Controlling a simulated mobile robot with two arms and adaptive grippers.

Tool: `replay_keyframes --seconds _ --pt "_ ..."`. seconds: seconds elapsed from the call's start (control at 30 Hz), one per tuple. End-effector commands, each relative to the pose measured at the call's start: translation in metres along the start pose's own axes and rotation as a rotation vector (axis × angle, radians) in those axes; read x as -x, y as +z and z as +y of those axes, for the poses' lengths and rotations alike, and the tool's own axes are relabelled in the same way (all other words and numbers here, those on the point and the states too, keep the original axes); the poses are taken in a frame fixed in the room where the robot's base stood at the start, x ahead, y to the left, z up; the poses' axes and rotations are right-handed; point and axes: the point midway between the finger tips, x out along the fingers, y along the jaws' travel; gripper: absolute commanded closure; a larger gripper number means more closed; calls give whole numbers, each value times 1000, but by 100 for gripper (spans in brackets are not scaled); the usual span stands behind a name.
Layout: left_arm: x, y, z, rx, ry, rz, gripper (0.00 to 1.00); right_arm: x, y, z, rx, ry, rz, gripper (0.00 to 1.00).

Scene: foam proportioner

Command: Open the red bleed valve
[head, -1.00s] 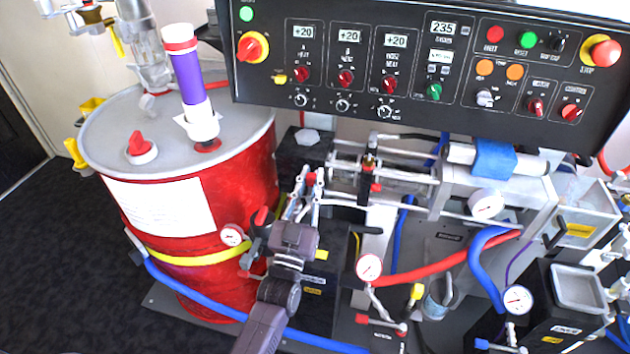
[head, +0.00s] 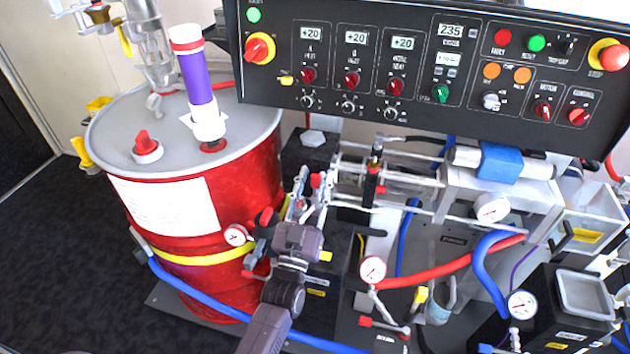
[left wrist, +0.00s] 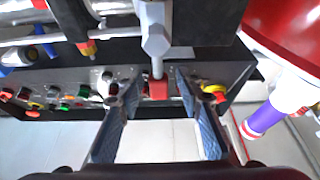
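A small red piece on a silver stem, which looks like the bleed valve handle, shows in the left wrist view (left wrist: 158,89). In the head view a red handle (head: 317,180), probably the same one, sits on silver fittings (head: 300,192) right of the red drum. My left gripper (head: 303,208) is just in front of these fittings. In the left wrist view its two fingers (left wrist: 157,80) stand apart, one on each side of the red piece, with gaps visible between. The fingertips are partly hidden in the head view. My right gripper is not in view.
The red drum (head: 263,172) stands close left of the gripper. A black control panel (head: 270,85) overhangs behind. Gauges (head: 372,269), a red hose (head: 450,268) and a blue hose (head: 485,275) crowd the right. Dark floor (head: 70,260) is clear at left.

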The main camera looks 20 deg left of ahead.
Motion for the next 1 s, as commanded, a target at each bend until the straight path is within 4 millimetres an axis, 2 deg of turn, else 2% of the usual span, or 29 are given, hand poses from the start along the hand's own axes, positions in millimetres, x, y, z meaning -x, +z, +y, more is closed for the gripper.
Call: replay_keyframes --seconds 0.13,0.27,0.5,0.7,0.83,1.0 --pt "3 0 0 -1 1 0 67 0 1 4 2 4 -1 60" --pt "18 0 0 -2 1 -1 67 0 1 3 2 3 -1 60" --pt "68 1 0 -1 1 -4 67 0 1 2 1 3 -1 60" --pt "104 1 0 0 0 -3 67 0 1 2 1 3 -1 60" --pt "116 0 0 0 0 -1 67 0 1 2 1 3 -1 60" --pt "120 0 0 0 0 0 67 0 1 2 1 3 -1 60"
